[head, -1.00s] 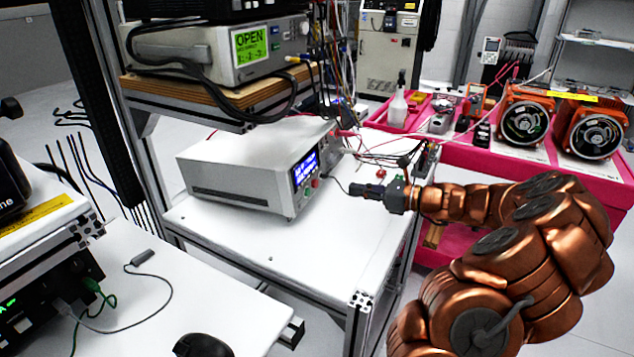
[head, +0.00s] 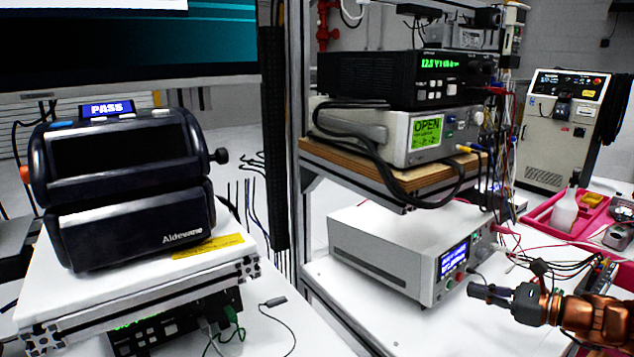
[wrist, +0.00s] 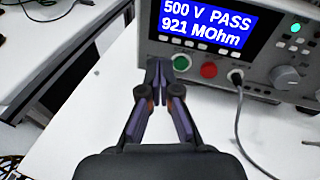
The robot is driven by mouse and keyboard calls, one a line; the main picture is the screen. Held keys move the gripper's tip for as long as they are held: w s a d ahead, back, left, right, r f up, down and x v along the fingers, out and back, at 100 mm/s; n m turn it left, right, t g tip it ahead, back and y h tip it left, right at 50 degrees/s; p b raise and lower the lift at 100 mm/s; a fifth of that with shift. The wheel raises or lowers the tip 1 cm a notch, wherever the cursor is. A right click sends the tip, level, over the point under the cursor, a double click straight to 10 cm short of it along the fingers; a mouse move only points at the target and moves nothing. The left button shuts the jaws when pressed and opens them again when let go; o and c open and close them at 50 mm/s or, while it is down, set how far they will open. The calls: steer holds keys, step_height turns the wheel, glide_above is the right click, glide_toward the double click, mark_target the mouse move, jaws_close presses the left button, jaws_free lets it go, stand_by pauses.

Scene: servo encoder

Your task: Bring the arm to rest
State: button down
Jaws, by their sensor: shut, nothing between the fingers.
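My gripper (head: 491,293) is at the right in the head view, at the end of my copper-coloured arm. In the wrist view my gripper (wrist: 159,66) has its two fingertips together, with nothing between them. It is in front of the white tester (head: 395,250) on the bench; whether it touches the panel cannot be told. The tester's blue screen (wrist: 207,22) reads "500 V PASS 921 MOhm" in the wrist view. A green button (wrist: 181,62) and a red button (wrist: 208,70) sit below the screen, just right of the fingertips.
A cable (wrist: 239,120) hangs from the tester's front. Stacked instruments (head: 400,130) stand on a wooden shelf above it. A black device (head: 130,190) with a "PASS" display stands at the left. Pink trays (head: 590,230) and loose wires lie at the right. White bench top (wrist: 100,120) is bare beside my gripper.

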steer(key=s+a+r+n+g+h+p, duration=0.15)
steer(key=s+a+n+g, duration=0.45)
steer(key=a, duration=0.6)
steer(key=s+a+r+n+g+p, duration=0.2)
steer(key=s+a+n+g, duration=0.2)
steer(key=s+a+n, duration=0.6)
steer(key=s+d+n+g+h+p, duration=0.2)
steer(key=s+n+h, duration=0.7)
steer(key=s, duration=0.8)
steer(key=shift+s+d+g+h+p, duration=0.2)
steer(key=shift+s+g+h+p, duration=0.25)
steer(key=shift+p, duration=0.6)
